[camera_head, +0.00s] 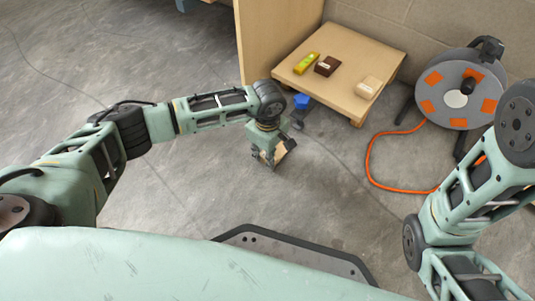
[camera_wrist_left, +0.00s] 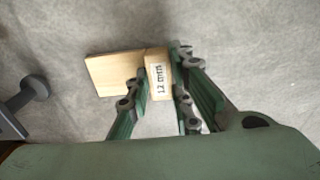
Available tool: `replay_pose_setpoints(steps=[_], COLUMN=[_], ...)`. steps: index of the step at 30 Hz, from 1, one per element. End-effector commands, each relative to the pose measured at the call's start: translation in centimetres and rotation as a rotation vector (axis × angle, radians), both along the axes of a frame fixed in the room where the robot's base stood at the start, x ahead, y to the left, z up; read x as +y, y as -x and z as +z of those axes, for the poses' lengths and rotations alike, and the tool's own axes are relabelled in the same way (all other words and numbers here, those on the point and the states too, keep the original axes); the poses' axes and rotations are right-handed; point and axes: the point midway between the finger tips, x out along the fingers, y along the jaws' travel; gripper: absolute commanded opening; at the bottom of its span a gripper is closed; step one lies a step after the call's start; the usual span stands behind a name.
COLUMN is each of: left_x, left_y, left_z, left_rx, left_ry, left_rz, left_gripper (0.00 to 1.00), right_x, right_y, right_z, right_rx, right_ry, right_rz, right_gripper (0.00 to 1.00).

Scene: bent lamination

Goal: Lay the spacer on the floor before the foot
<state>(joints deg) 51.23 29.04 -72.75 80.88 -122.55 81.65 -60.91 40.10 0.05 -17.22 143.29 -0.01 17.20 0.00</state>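The spacer, a pale wooden piece marked "12 mm" (camera_wrist_left: 158,78), sits between the fingers of my left gripper (camera_wrist_left: 158,84), which is shut on it. A flat wooden part (camera_wrist_left: 112,72) extends to the left of the marked end and looks joined to it. In the head view the left gripper (camera_head: 266,160) points down close over the floor, with the wood (camera_head: 281,153) partly hidden by the fingers. I cannot tell if it touches the floor. A dark foot (camera_head: 297,123) under a blue part (camera_head: 301,101) stands just beyond it; a dark rounded part (camera_wrist_left: 35,88) shows in the wrist view. My right gripper is out of view.
A low wooden table (camera_head: 310,85) holds a yellow-green level (camera_head: 306,63), a dark block (camera_head: 327,66) and a pale block (camera_head: 367,87). A cable reel (camera_head: 455,92) stands right, its orange cable (camera_head: 372,165) on the floor. Floor to the left is mostly clear.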

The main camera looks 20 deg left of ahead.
Motion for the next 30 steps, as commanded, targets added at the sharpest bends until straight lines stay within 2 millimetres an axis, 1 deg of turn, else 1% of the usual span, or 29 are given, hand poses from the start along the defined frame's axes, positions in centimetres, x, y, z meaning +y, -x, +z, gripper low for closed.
replay_pose_setpoints(steps=[1, 6, 17, 20, 23, 26, 30], left_x=[0.0, 0.0, 0.0, 0.0, 0.0, 0.0, 0.0], left_y=[0.0, 0.0, 0.0, 0.0, 0.0, 0.0, -0.1], left_z=[0.0, 0.0, 0.3, 1.1, 2.4, 4.2, 7.3], left_rx=[0.000, 0.000, 0.000, -0.001, -0.001, -0.002, -0.001], left_ry=[0.000, 0.000, 0.000, 0.000, 0.000, 0.001, -0.001], left_rz=[0.000, 0.000, 0.000, 0.000, 0.000, -0.001, -0.001], left_gripper=[0.25, 0.39, 0.39, 0.39, 0.39, 0.39, 0.39], right_x=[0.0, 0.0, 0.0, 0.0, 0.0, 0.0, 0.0], right_y=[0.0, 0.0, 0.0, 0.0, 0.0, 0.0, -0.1], right_z=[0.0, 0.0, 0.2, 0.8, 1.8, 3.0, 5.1], right_rx=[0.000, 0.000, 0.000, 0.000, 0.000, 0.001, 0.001], right_ry=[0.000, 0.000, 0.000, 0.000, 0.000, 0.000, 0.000], right_rz=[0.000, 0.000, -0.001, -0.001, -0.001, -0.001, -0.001], right_gripper=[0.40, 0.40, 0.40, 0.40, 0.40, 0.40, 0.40])
